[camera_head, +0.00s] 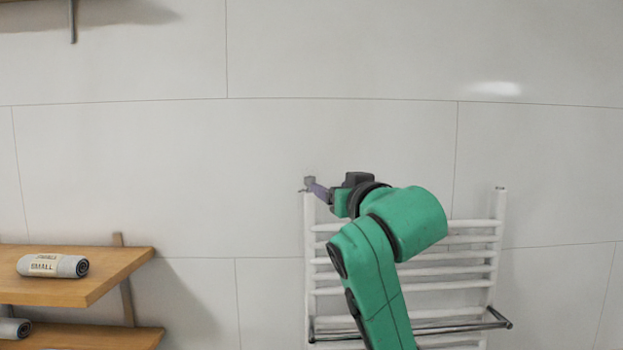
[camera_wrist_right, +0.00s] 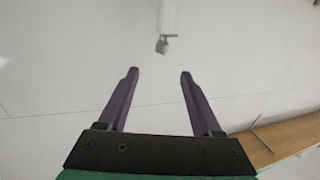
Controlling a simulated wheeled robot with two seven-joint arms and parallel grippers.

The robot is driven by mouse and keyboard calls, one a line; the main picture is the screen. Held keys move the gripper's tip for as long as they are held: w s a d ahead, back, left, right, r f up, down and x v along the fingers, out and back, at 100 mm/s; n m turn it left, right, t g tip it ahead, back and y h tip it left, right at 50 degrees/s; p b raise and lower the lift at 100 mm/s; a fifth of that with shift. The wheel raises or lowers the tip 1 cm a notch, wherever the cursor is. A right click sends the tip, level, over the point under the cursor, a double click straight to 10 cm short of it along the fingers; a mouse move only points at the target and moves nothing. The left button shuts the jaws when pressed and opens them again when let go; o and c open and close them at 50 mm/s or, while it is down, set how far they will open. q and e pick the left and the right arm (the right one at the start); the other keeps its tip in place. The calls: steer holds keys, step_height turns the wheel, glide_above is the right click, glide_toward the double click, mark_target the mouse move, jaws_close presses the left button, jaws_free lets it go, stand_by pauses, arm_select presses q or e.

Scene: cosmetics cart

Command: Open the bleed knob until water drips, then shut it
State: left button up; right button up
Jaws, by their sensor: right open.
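The bleed knob (camera_head: 309,181) is a small grey piece at the top left corner of the white towel radiator (camera_head: 498,215). In the right wrist view the knob (camera_wrist_right: 162,44) shows at the end of a white radiator tube (camera_wrist_right: 168,17). My right gripper (camera_head: 314,186) reaches it from the right in the head view, its purple fingers partly overlapping it there. In the wrist view the right gripper (camera_wrist_right: 159,75) is open and empty, and the knob lies beyond the fingertips, roughly in line with the gap. No water drop can be made out. My left gripper is not in view.
A wooden shelf (camera_head: 120,268) with a rolled towel (camera_head: 52,265) stands at the lower left. The shelf edge (camera_wrist_right: 290,135) also shows in the wrist view. A metal rail (camera_head: 460,327) crosses the lower radiator. The tiled wall (camera_head: 340,60) above is bare.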

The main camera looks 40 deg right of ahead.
mark_target(312, 181)
steer(key=p+x, duration=0.6)
steer(key=x, duration=0.7)
steer(key=shift+w, duration=0.4)
steer(key=shift+w+d+f, duration=0.1)
steer(key=shift+w+f, duration=0.05)
steer(key=shift+w, duration=0.15)
jaws_close()
